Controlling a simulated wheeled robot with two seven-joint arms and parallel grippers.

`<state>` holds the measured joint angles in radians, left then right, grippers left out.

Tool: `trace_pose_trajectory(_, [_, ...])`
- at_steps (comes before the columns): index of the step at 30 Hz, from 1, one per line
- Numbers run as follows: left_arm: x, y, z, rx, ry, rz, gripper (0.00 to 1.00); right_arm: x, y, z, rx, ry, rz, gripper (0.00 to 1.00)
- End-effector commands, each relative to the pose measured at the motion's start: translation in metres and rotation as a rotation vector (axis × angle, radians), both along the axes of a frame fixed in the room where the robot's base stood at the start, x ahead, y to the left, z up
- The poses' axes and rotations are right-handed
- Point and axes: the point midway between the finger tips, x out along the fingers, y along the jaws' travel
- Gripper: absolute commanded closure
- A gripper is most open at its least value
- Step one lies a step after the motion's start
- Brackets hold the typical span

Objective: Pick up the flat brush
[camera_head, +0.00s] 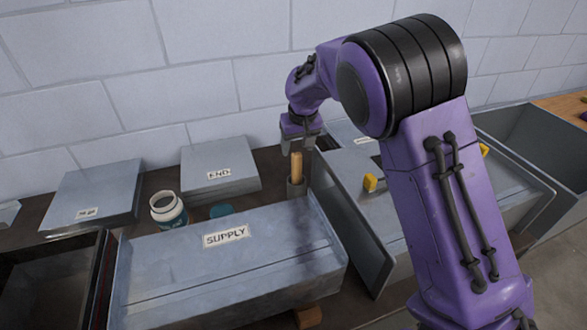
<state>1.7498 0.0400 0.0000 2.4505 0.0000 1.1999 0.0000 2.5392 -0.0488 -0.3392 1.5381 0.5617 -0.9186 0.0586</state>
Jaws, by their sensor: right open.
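A wooden handle, which looks like that of the flat brush (296,167), stands upright in a small dark cup (297,189) behind the duct piece labelled SUPPLY. Its lower end is hidden inside the cup. My right gripper (302,143) is directly above and slightly right of the handle top, pointing down. The fingers are small and partly hidden, and I see nothing held in them. I cannot tell whether they touch the handle. My left gripper is not in view.
The SUPPLY duct (225,262) fills the front. An upright metal flange (345,225) stands close right of the cup. An open jar (167,209) and a blue lid (221,210) lie left, before the END piece (220,168). A block wall is close behind.

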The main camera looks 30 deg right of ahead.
Motion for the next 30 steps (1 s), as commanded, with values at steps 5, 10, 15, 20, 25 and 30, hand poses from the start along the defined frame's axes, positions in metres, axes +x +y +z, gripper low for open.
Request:
trace_pose_trajectory(5, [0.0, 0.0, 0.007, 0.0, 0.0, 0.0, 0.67, 0.006, 0.0, -0.02, 0.001, 0.002, 0.003, 0.38])
trace_pose_trajectory(10, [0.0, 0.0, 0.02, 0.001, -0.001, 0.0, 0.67, 0.012, -0.005, -0.049, 0.001, 0.003, 0.004, 0.38])
trace_pose_trajectory(15, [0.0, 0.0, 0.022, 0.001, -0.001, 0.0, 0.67, 0.016, -0.006, -0.065, 0.0, -0.001, 0.003, 0.38])
trace_pose_trajectory(20, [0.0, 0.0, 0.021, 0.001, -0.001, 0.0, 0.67, 0.016, -0.006, -0.066, 0.0, -0.002, 0.004, 0.38])
trace_pose_trajectory(25, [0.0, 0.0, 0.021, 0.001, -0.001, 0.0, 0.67, 0.016, -0.006, -0.066, 0.0, -0.001, 0.004, 0.87])
trace_pose_trajectory(30, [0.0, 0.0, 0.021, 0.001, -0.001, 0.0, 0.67, 0.016, -0.006, -0.066, 0.0, -0.001, 0.004, 0.94])
